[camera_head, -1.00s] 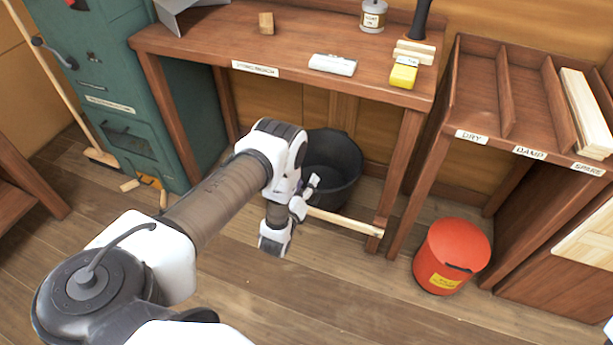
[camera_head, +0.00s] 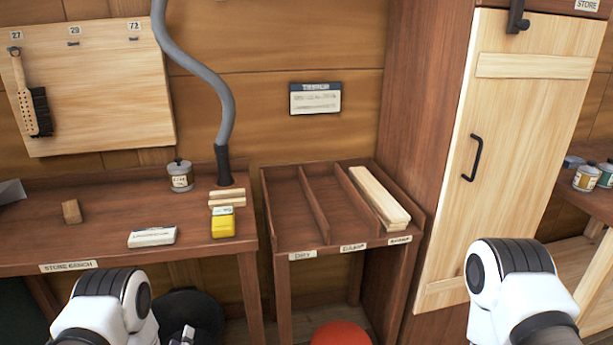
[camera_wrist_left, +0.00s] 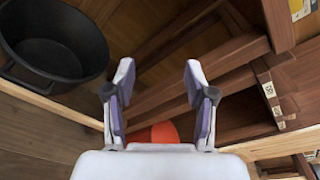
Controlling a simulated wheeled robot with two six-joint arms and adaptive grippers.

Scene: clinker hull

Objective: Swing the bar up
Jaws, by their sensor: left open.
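A dark metal bar-like fitting (camera_head: 516,20) sits at the top edge of the pale wooden store door (camera_head: 535,110) in the head view. Its upper part is cut off by the frame edge, so I cannot tell its full shape. The door looks closed and has a dark handle (camera_head: 474,158). My left gripper (camera_wrist_left: 158,85) is open and empty in the left wrist view, low near the bench, well apart from the door. In the head view its arm shows at lower left. My right arm shows at lower right, in front of the door; its gripper is out of view.
The store bench (camera_head: 100,220) holds a yellow block (camera_head: 223,227) and a tin (camera_head: 180,177). A divided rack (camera_head: 283,215) stands between bench and door. A black bucket (camera_wrist_left: 85,40) and a red bin (camera_head: 340,335) are low down. Cans (camera_head: 587,178) stand at right.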

